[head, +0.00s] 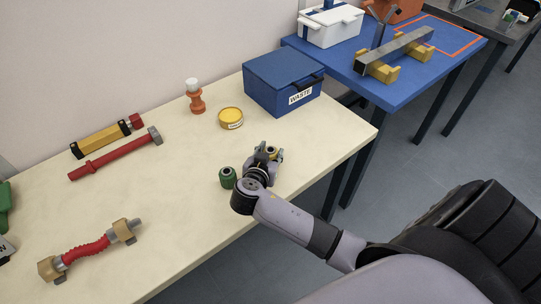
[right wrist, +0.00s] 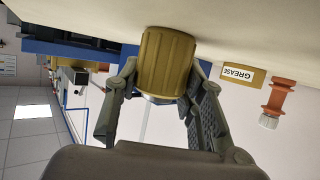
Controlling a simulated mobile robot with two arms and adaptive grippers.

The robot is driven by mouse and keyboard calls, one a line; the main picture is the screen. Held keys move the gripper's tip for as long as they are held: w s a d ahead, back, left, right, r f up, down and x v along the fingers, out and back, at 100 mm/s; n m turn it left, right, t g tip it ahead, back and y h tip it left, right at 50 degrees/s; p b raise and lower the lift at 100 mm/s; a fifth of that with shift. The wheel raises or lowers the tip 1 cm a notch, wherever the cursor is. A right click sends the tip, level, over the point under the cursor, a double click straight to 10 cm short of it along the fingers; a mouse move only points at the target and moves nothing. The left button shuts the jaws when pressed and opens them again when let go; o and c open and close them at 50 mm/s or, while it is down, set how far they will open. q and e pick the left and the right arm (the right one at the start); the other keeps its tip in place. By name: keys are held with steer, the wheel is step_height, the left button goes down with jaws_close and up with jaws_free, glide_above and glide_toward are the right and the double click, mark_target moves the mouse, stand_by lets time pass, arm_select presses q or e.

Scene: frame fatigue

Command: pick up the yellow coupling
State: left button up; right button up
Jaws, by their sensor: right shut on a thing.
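The yellow coupling (right wrist: 168,62) is a short ribbed cylinder between the two fingers of my right gripper (right wrist: 163,82) in the right wrist view. The fingers are shut on its sides. In the head view my right gripper (head: 265,154) is over the front right part of the cream table, and only a small part of the coupling (head: 273,153) shows behind the fingers. I cannot tell whether the coupling still touches the table. My left gripper is not in view.
A green coupling (head: 227,177) stands close left of my right gripper. A yellow grease tin (head: 231,118), an orange part with a white top (head: 195,97) and a blue waste box (head: 284,82) are behind. Red tools (head: 115,155) lie left. The table's front edge is near.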

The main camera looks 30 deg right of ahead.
mark_target(270, 151)
steer(key=c, duration=0.3)
steer(key=shift+r, duration=0.1)
step_height(270, 151, up, 20)
steer(key=p, duration=0.1)
stand_by(0.4)
